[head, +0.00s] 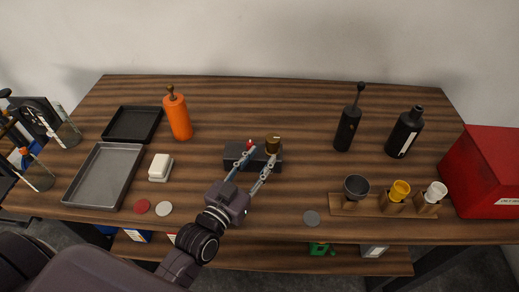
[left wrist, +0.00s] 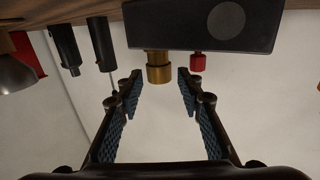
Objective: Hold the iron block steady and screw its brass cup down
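The dark iron block (head: 232,151) lies on the wooden table near the middle. A brass cup (head: 273,141) stands on its right end and a red knob (head: 249,144) on its left part. My left gripper (head: 260,161) is open and empty at the block's near side. In the left wrist view the block (left wrist: 190,25) appears upside down, with the brass cup (left wrist: 158,68) ahead between the spread fingers (left wrist: 160,88) and the red knob (left wrist: 198,62) to the right. The fingers look apart from the cup. Whether the cup's thread is engaged cannot be told. My right gripper is not in view.
An orange bottle (head: 179,118), white dish (head: 160,168) and trays (head: 103,174) stand left. Black bottles (head: 347,128) stand right, behind a wooden rack (head: 348,209) of cups. A red box (head: 485,170) fills the right end. Table around the block is clear.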

